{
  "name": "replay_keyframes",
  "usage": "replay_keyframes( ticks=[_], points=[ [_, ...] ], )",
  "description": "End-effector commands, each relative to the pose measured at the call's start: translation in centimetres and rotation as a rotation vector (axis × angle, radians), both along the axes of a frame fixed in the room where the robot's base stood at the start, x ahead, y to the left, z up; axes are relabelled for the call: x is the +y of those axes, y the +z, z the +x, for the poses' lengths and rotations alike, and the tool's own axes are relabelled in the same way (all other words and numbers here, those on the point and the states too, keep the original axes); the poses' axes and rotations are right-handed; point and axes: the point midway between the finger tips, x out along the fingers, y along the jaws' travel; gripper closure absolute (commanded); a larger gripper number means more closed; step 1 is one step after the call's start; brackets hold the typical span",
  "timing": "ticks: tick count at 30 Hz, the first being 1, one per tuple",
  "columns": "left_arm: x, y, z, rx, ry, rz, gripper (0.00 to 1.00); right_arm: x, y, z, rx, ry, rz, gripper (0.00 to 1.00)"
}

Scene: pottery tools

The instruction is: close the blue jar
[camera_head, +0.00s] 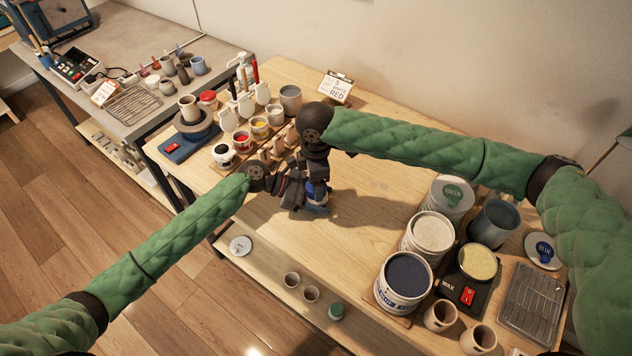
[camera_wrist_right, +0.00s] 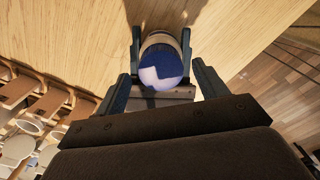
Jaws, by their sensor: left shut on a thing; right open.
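A small jar with a blue and white top (camera_wrist_right: 163,66) shows between gripper fingers in the right wrist view; a blue part of it (camera_head: 317,189) shows in the head view. My left gripper (camera_head: 312,198) is shut on this jar, close above the wooden table. My right gripper (camera_wrist_right: 162,88) is open, its fingers on either side of the jar's top; in the head view it comes down from above, mostly hidden. I cannot tell whether its fingers touch the jar or whether the lid is seated.
A large open tub of dark blue material (camera_head: 405,279) stands at the front right, with a disc marked blue (camera_head: 543,250) further right. Small paint jars (camera_head: 260,127) stand behind my grippers. The table's middle right is clear.

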Motion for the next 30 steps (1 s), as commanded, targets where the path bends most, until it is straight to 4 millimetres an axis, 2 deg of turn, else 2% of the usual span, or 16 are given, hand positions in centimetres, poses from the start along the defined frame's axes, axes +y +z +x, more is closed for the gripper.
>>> replay_keyframes(
  ticks=[6,14,15,18,19,30],
  points=[
    [0.0,0.0,0.0,0.0,0.0,0.0,1.0,0.0,2.5,0.0,-0.001,0.001,0.0,0.28],
    [0.0,0.0,0.0,0.0,0.0,0.0,1.0,0.0,2.9,0.0,0.0,0.001,0.0,0.28],
    [0.0,0.0,0.0,0.0,0.0,0.0,1.0,0.0,2.9,0.0,0.0,0.001,0.0,0.26],
    [0.0,0.0,0.0,0.0,0.0,0.0,1.0,0.0,2.9,0.0,0.0,0.001,0.0,0.07],
    [0.0,0.0,0.0,0.0,0.0,0.0,1.0,0.0,2.9,0.0,0.0,0.001,0.0,0.03],
    [0.0,0.0,0.0,0.0,0.0,0.0,1.0,0.0,3.3,0.0,0.0,0.001,0.001,0.03]
  ],
)
